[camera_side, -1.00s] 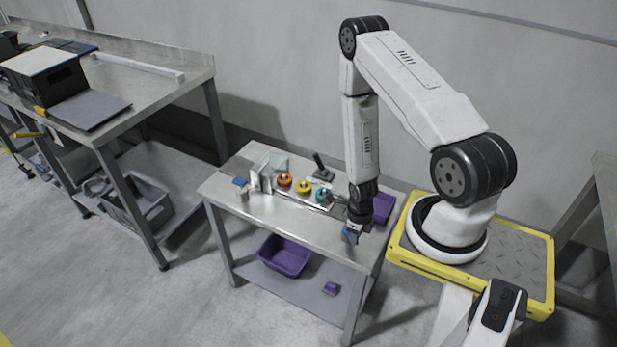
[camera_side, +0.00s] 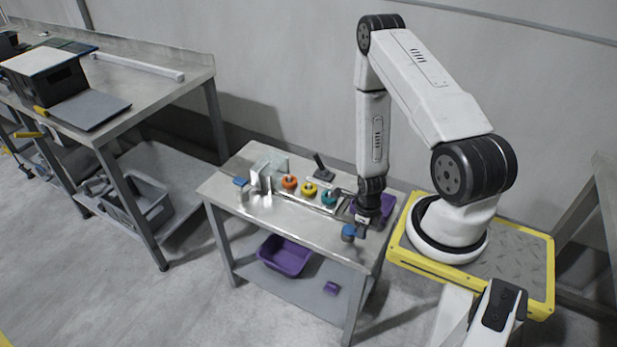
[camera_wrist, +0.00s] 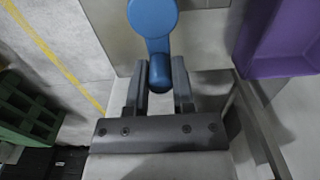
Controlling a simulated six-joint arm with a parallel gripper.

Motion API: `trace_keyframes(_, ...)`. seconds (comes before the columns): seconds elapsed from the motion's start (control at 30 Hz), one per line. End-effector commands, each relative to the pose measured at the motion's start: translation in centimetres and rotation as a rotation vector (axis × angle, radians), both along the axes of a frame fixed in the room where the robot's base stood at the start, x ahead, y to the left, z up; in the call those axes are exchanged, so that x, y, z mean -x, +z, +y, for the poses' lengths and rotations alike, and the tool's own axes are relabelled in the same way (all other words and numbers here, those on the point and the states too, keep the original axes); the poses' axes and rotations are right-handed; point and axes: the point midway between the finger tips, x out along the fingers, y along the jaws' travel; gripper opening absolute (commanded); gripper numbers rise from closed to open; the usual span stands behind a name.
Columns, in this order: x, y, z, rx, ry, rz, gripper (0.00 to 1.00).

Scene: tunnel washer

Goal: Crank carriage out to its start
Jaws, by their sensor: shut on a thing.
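The blue crank (camera_side: 348,232) is at the near right end of the bench. In the wrist view its round hub and arm (camera_wrist: 152,18) run down to a knob between the jaws. My gripper (camera_wrist: 160,88) is shut on that knob; in the side view my gripper (camera_side: 362,225) points down just right of the crank. The carriage carries an orange ring (camera_side: 289,182), a yellow ring (camera_side: 310,189) and a teal ring (camera_side: 329,198) in a row, left of my gripper. A pale upright housing (camera_side: 262,176) stands at the row's left end.
A purple tray (camera_side: 400,208) is behind my gripper on the bench; it also shows in the wrist view (camera_wrist: 280,40). A dark lever (camera_side: 321,164) stands behind the rings. A purple bin (camera_side: 285,255) sits on the shelf below.

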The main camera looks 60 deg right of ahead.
Motion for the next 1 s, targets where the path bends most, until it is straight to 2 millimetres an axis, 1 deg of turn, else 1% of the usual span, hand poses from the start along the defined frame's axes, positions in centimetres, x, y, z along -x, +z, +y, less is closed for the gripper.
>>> trace_keyframes(0.03,0.0,0.0,-0.1,0.002,-0.005,-0.001,0.07)
trace_keyframes(0.07,0.0,0.0,-0.1,0.002,-0.005,-0.001,0.33)
trace_keyframes(0.1,0.0,0.0,-0.1,0.002,-0.005,-0.001,0.46)
trace_keyframes(0.17,0.0,0.0,-0.1,0.001,-0.005,-0.001,0.65)
trace_keyframes(0.2,0.0,0.0,-0.1,0.001,-0.005,0.0,0.71)
trace_keyframes(0.57,0.1,0.1,0.0,0.0,-0.003,0.001,0.71)
trace_keyframes(1.0,0.1,2.3,0.0,0.0,-0.003,0.001,0.71)
